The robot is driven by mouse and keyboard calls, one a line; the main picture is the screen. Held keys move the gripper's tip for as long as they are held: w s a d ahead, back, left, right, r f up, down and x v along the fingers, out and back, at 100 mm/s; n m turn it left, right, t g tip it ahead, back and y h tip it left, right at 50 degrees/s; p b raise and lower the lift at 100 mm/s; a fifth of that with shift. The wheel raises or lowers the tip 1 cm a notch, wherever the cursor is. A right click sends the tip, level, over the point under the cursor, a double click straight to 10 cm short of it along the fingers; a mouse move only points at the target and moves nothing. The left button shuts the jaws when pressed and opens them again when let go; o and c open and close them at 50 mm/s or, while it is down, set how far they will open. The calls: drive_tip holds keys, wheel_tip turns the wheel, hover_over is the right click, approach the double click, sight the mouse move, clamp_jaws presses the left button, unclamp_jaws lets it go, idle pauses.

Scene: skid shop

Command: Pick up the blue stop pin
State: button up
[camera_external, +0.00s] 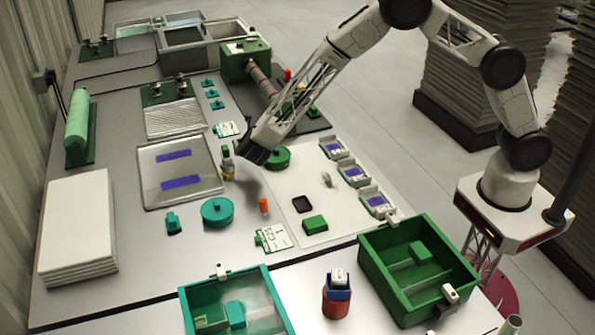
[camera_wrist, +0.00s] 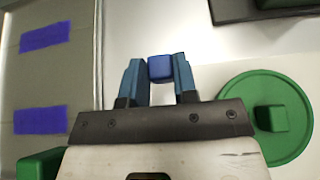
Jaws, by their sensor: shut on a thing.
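The blue stop pin (camera_wrist: 160,68) shows in the wrist view as a small blue block between the two fingertips. My gripper (camera_wrist: 159,80) is shut on it, one bluish finger on each side. In the external view my gripper (camera_external: 246,160) points down and left over the bench, just left of the round green lidded piece (camera_external: 280,160). The pin cannot be made out there. How far the pin is above the surface is hard to tell.
A small bottle-like item (camera_external: 227,162) with a green top stands close left of my gripper. A framed tray with purple strips (camera_external: 152,192) lies further left. An orange piece (camera_external: 264,205) and a teal round piece (camera_external: 217,212) stand in front. Green bins (camera_external: 460,265) stand at the front.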

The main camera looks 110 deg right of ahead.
wheel_tip(320, 180, up, 8)
drive_tip(key=shift+r, duration=0.25)
drive_tip(key=shift+a, duration=0.15)
idle(0.8)
